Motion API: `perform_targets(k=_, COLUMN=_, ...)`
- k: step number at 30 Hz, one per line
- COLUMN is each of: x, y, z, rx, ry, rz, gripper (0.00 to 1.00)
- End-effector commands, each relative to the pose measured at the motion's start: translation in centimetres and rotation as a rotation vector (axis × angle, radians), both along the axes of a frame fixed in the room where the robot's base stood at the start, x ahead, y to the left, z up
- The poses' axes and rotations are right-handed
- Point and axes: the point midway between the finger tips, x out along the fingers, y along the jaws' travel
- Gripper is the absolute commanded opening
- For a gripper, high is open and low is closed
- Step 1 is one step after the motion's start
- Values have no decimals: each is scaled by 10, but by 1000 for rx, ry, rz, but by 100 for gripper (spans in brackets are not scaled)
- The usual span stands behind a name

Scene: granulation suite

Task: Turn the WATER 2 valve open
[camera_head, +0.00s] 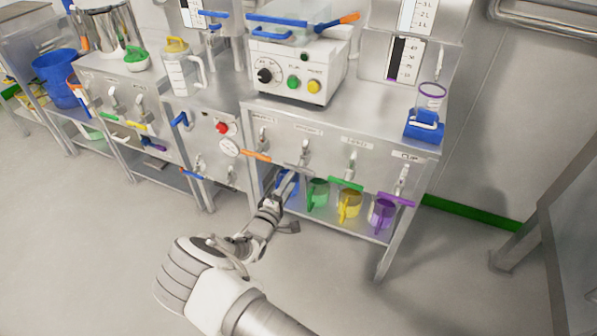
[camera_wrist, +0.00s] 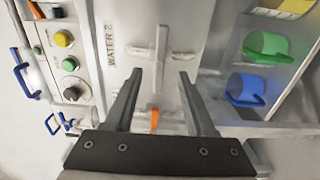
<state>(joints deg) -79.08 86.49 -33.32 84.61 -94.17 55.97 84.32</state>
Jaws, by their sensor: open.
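The WATER 2 valve is on the steel front panel, second tap from the left, with a grey bar handle (camera_head: 298,166) lying crosswise. In the wrist view its pale handle (camera_wrist: 159,48) runs up and down the picture, beside the WATER 2 label (camera_wrist: 112,45). My gripper (camera_head: 290,183) is just in front of and below this handle. In the wrist view the fingers of my gripper (camera_wrist: 160,72) are open, one on each side of the handle's line. I cannot tell whether either finger touches it.
Blue (camera_wrist: 246,89), green (camera_head: 318,192), yellow (camera_head: 349,205) and purple (camera_head: 382,212) mugs stand on the shelf below. The floor in front is clear.

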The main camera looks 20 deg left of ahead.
Motion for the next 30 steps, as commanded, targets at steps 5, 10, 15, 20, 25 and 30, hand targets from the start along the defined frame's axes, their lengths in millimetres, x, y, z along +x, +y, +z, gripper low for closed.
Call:
perform_targets(k=5, x=37, y=-4, z=-2, rx=2, ry=-1, rz=-2, gripper=55)
perform_targets(k=10, x=58, y=-5, z=-1, rx=1, ry=0, rz=-2, gripper=55)
perform_targets(k=15, x=67, y=-5, z=0, rx=0, ry=-1, rz=0, gripper=55)
perform_targets(k=20, x=68, y=-5, z=0, rx=0, ry=0, rz=0, gripper=55)
perform_targets(k=25, x=68, y=-5, z=0, rx=0, ry=0, rz=0, gripper=42)
perform_targets(k=30, x=68, y=-5, z=0, rx=0, ry=0, rz=0, gripper=12)
